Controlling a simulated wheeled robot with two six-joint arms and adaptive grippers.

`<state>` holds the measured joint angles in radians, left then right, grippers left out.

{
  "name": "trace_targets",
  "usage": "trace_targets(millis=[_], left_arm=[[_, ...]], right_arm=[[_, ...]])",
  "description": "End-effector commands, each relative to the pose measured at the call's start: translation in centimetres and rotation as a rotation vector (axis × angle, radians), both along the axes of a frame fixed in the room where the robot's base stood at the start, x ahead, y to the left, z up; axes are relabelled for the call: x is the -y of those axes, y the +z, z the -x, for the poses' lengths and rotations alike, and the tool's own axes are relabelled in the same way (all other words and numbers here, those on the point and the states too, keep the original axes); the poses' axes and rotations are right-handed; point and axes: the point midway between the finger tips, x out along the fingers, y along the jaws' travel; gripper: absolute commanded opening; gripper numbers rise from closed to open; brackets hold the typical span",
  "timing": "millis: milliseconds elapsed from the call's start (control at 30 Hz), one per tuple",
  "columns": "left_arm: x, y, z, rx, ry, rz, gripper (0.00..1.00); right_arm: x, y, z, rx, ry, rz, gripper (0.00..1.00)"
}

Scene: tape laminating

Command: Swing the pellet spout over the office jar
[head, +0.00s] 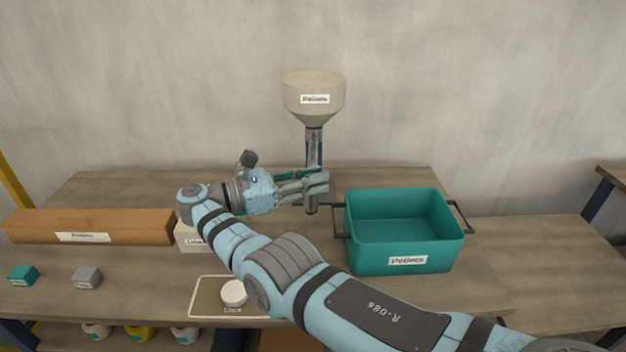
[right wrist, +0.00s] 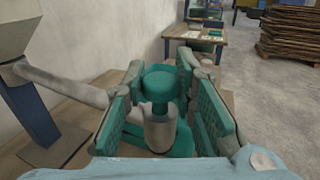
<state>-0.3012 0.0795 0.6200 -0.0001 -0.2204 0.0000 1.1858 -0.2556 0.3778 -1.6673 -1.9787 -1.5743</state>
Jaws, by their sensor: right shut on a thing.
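The pellet hopper (head: 313,92) is a beige funnel labelled "Pellets" on a dark blue post at the back of the table. Its grey spout pipe (right wrist: 65,85) runs from the left into my right gripper in the right wrist view. The spout end, with a teal knob (right wrist: 160,82) on top and a grey nozzle (right wrist: 160,128), sits between the teal-padded fingers. My right gripper (head: 318,188) is shut on the spout, in front of the post. No jar is identifiable as the office jar; my arm hides part of the table. My left gripper is out of view.
A teal pellet bin (head: 400,262) with side handles stands right of the gripper. A long cardboard box (head: 90,227) lies at left. A partly hidden white box (head: 190,238) is behind my arm. Jars (head: 139,333) stand on a lower shelf.

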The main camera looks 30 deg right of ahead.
Motion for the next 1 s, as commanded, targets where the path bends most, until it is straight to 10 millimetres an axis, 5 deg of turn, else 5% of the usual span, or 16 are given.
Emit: trace_targets(millis=[167, 200, 300, 667, 1000], left_arm=[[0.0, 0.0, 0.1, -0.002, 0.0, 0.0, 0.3], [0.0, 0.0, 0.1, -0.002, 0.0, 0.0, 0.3], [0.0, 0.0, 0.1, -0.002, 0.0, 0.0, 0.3], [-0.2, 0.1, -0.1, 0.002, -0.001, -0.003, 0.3], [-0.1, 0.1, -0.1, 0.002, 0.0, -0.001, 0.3]], right_arm=[[0.2, 0.0, 0.1, -0.001, -0.005, 0.0, 0.0], [0.2, 0.0, 0.1, -0.001, -0.005, 0.0, 0.28], [0.2, 0.0, 0.1, -0.001, -0.004, 0.0, 0.44], [-0.1, 0.4, 0.0, 0.001, 0.001, 0.0, 0.45], [0.0, 7.8, 0.0, 0.003, -0.001, 0.0, 0.45]])
